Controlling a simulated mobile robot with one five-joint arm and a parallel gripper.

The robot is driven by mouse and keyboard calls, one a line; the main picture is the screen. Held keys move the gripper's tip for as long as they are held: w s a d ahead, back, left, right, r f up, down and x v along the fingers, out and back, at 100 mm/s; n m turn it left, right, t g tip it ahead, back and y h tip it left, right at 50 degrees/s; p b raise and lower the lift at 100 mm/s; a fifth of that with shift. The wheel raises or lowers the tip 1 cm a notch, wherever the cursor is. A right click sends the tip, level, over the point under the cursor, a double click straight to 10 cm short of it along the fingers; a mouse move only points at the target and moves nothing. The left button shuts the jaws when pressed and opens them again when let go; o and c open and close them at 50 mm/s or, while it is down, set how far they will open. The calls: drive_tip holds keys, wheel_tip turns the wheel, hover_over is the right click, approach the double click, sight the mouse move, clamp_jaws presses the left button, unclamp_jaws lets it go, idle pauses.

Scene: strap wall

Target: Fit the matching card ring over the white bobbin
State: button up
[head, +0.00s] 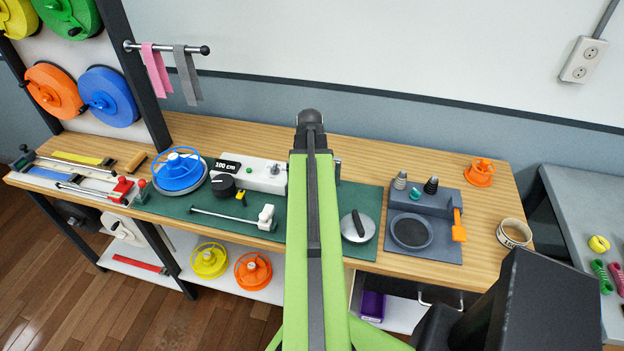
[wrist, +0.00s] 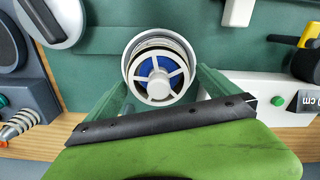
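In the wrist view a white spoked bobbin (wrist: 160,84) with blue between its spokes lies between my fingers. A pale round ring (wrist: 129,62) encircles it, with a dark gap between; I cannot tell whether this is a card ring or part of the bobbin. My gripper (wrist: 166,84) has one green finger at each side of the pale ring, close to its outside. Contact is not clear. In the head view my arm hides the bobbin and gripper. A tan card ring (head: 514,232) lies at the table's right end.
A silver disc with a dark handle (head: 358,226) and a grey tray (head: 425,226) stand to the right. The white measuring block (head: 262,176) and blue reel (head: 179,171) are to the left. Bare green mat (wrist: 100,65) shows beside the bobbin.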

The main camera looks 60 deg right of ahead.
wheel_tip(320, 180, up, 18)
drive_tip(key=p, duration=1.7)
drive_tip(key=shift+f, duration=0.25)
drive_tip(key=w+a+f+n+b, duration=0.3)
drive_tip(key=w+a+f+b, duration=0.1)
drive_tip(key=w+a, duration=0.5)
drive_tip(key=w+a+f+n+b, duration=0.2)
drive_tip(key=w+a+f+b, duration=0.15)
drive_tip(key=w+a, duration=0.55)
drive_tip(key=w+a+f+n+b, duration=0.1)
drive_tip(key=a+f+n+b, duration=0.2)
drive_tip(key=a, duration=1.2)
drive_tip(key=w+a+f+n+b, duration=0.2)
drive_tip(key=a+f+n+b, duration=0.1)
drive_tip(key=a, duration=1.2)
drive_tip(key=shift+w+f+b, duration=0.3)
drive_tip(key=shift+f+b, duration=0.05)
drive_tip(key=shift+f, duration=0.25)
